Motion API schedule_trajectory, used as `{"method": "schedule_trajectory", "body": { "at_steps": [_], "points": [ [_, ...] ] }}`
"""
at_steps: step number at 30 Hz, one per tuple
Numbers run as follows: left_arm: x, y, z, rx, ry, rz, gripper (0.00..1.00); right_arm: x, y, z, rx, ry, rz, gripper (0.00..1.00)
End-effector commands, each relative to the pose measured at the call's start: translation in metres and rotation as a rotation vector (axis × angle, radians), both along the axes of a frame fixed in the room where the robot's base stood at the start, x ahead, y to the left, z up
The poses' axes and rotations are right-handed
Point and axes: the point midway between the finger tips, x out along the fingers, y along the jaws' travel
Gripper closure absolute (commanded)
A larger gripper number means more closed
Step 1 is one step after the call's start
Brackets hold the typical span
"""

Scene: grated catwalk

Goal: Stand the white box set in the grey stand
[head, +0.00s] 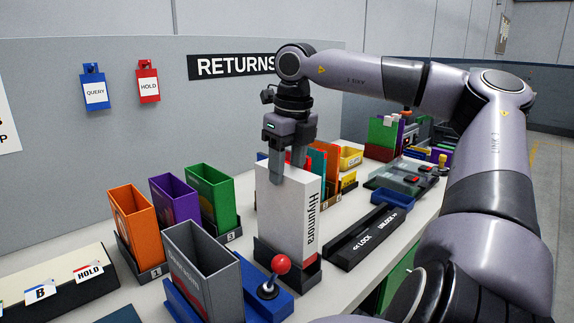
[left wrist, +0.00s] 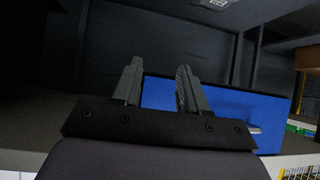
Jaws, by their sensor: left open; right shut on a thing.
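The white box set (head: 283,212), with "Hiyumora" on its spine and a red band low down, is upright in the head view. My right gripper (head: 288,172) is shut on its top edge from above. The box's lower end is at a dark grey stand (head: 262,252), whose low wall hides part of the bottom; I cannot tell whether the box rests fully on its floor. My left gripper (left wrist: 160,72) shows only in the left wrist view, open and empty, with a blue panel (left wrist: 215,112) behind it.
Orange (head: 134,222), purple (head: 174,210) and green (head: 211,196) open sleeves stand at the left. A grey open sleeve (head: 203,270) and a red-knobbed joystick (head: 280,266) are in front. A dark LOCK/UNLOCK bar (head: 366,237) lies right of the box.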

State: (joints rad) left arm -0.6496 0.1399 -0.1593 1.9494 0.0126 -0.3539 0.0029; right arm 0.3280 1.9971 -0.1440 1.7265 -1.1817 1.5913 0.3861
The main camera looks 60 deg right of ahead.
Motion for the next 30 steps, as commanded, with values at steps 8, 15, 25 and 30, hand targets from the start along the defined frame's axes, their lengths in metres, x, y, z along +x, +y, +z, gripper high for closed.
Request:
{"method": "schedule_trajectory", "body": {
  "at_steps": [8, 15, 25, 30],
  "points": [
    [0.0, 0.0, -0.011, -0.002, 0.002, 0.0, 0.57, 0.0, 0.0, -0.012, -0.001, -0.003, 0.0, 1.0],
    [0.001, -0.001, -0.017, -0.006, 0.004, 0.001, 0.57, 0.0, 0.0, -0.021, -0.001, -0.003, 0.0, 1.0],
    [0.003, -0.004, -0.022, -0.014, 0.002, -0.002, 0.57, 0.0, 0.0, -0.034, -0.001, -0.003, 0.0, 1.0],
    [0.003, -0.006, -0.027, -0.017, 0.004, -0.003, 0.57, 0.0, 0.0, -0.041, -0.001, -0.003, 0.0, 1.0]
  ]
}}
